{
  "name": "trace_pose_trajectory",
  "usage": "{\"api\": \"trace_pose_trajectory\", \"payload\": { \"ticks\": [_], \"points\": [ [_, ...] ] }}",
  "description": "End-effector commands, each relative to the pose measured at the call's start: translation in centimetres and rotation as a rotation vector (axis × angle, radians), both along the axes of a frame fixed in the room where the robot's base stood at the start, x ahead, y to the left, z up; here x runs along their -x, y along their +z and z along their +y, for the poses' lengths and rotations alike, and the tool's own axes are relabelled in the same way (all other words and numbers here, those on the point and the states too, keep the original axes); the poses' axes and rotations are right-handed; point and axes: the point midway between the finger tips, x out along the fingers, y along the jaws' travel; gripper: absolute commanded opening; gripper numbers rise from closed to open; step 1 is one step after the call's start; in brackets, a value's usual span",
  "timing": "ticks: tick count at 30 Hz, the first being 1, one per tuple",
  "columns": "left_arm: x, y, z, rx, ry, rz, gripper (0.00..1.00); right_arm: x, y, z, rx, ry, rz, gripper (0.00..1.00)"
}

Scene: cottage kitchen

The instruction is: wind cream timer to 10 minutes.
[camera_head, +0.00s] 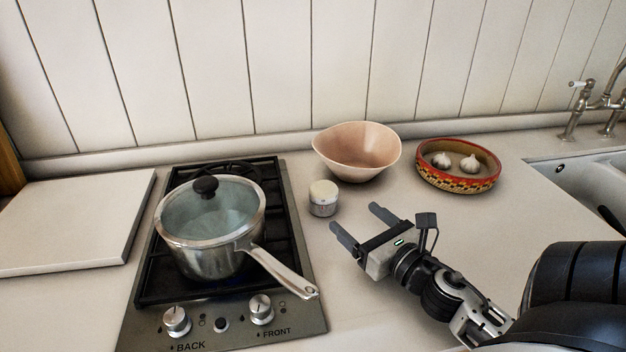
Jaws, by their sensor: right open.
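The cream timer (323,198) stands upright on the white counter, just right of the hob and in front of the pink bowl. It is a small round thing with a cream top and a greyer lower part. Its markings are too small to read. My right gripper (353,221) is open and empty, its two fingers pointing toward the upper left. The fingertips are a little right of and nearer than the timer, apart from it. My left gripper is not in view.
A lidded saucepan (208,227) sits on the hob (147,291), its handle reaching toward the front right. A pink bowl (357,150) and a patterned dish (457,184) with garlic stand behind. A white board (75,222) lies left; a sink (590,185) is right.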

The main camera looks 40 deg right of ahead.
Motion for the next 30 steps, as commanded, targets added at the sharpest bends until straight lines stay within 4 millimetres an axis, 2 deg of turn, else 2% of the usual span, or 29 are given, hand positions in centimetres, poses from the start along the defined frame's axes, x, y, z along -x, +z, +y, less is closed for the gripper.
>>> {"api": "trace_pose_trajectory", "payload": {
  "ticks": [1,12,18,24,30],
  "points": [
    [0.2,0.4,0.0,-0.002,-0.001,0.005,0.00,-1.1,0.5,-0.1,0.005,0.003,-0.002,0.77],
    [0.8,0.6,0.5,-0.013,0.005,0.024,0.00,-9.1,0.5,-1.1,0.002,0.000,-0.004,0.77],
    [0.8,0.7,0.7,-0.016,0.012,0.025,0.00,-12.3,0.3,-1.4,0.001,0.000,-0.002,0.77],
    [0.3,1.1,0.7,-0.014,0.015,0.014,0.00,-13.8,0.1,-1.6,0.001,0.000,-0.001,0.77],
    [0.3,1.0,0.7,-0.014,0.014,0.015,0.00,-13.9,0.0,-1.6,0.001,0.000,0.000,0.77]
  ]
}}
